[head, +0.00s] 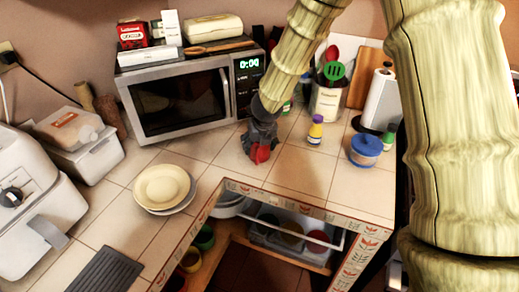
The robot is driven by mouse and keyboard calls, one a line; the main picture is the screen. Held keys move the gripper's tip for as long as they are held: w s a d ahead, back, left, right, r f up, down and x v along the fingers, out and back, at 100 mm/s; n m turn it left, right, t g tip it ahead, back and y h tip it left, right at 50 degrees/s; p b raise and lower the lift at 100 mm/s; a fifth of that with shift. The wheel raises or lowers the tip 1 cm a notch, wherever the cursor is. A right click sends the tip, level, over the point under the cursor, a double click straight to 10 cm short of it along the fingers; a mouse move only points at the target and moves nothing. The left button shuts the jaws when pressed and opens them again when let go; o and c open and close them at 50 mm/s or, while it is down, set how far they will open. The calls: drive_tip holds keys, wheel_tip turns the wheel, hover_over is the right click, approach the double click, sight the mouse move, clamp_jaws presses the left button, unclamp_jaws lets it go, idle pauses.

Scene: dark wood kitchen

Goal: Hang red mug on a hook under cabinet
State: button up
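My gripper (259,145) is dark and points down over the tiled counter, in front of the microwave. A small red object (262,155) shows at its fingertips. It may be the red mug, but most of it is hidden by the gripper and its shape is unclear. I cannot tell whether the fingers are closed on it or how far it is above the counter. Another red item (318,240) sits on the shelf below the counter, too small to identify surely. No hook or upper cabinet is in view.
A microwave (180,105) with boxes on top stands behind. Stacked plates (162,187) lie left on the counter. A utensil crock (326,103), a yellow bottle (315,130), a blue-lidded jar (366,150) and a paper roll (381,98) stand right. Counter (305,172) is bare in front.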

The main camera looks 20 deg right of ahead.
drive_tip(key=shift+f, duration=0.1)
drive_tip(key=shift+w+r+p, duration=0.1)
drive_tip(key=shift+r+p, duration=0.3)
drive_tip(key=shift+r, duration=0.15)
wheel_tip(320, 180, up, 3)
drive_tip(key=shift+f+p, duration=0.2)
drive_tip(key=shift+p, duration=0.25)
drive_tip(key=shift+s+a+f+b, duration=0.15)
drive_tip(key=shift+s+b, duration=0.15)
drive_tip(key=shift+s, duration=0.15)
drive_tip(key=shift+s+a+f+b, duration=0.1)
drive_tip(key=shift+s+b, duration=0.2)
drive_tip(key=shift+s, duration=0.1)
drive_tip(key=s+a+b, duration=0.1)
drive_tip(key=s, duration=0.3)
drive_tip(key=s+a+r+b, duration=0.1)
drive_tip(key=s+b, duration=0.1)
drive_tip(key=s, duration=0.3)
drive_tip(key=s+a+b, duration=0.2)
drive_tip(key=s, duration=0.2)
drive_tip(key=shift+s+r, duration=0.3)
drive_tip(key=shift+r, duration=0.05)
drive_tip(key=shift+s, duration=0.1)
